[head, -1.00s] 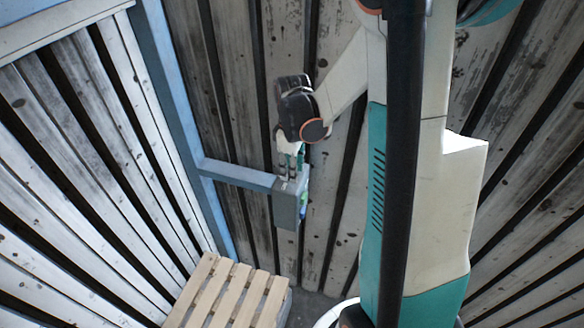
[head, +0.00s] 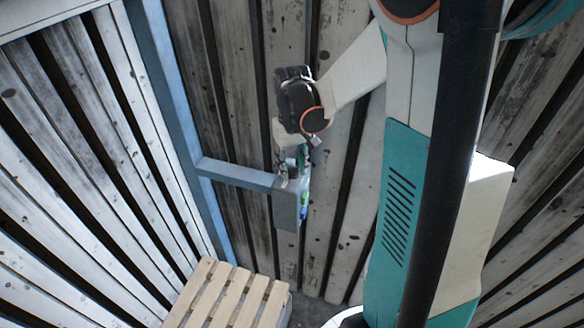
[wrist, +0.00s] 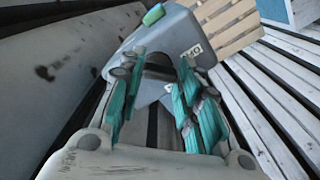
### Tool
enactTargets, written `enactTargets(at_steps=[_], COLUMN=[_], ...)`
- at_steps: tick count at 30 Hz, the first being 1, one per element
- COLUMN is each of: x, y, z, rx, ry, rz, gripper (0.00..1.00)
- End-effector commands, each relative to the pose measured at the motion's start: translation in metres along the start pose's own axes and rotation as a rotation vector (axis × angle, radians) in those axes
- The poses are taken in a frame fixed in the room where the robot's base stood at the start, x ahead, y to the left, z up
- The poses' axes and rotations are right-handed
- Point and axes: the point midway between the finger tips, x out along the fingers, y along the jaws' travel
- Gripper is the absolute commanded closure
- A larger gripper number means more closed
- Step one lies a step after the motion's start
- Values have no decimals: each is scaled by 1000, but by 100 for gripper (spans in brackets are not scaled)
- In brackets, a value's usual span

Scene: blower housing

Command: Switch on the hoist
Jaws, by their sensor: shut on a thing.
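The grey control box (head: 286,208) hangs at the end of a blue bracket arm (head: 235,174), with green and blue buttons (head: 304,205) on its right side. In the wrist view the box (wrist: 180,35) fills the top middle, with a green button (wrist: 153,15) and a small label. My gripper (head: 291,172) is at the box's top, its teal fingers on either side of a dark bar, seemingly a switch lever (wrist: 158,73). In the wrist view my gripper (wrist: 156,72) is shut on that part. Its far end is hidden.
A blue post (head: 180,120) carries the bracket, beside a slatted wall (head: 80,150) on the left. Wooden planks (head: 330,240) stand close behind the box.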

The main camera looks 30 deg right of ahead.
Motion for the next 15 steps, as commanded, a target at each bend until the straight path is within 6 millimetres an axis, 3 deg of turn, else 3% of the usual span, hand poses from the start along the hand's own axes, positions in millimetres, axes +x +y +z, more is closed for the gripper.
enactTargets(at_steps=[15], x=[1], y=[0], z=[-2], rx=[469], ry=[0], rz=[0], gripper=[92])
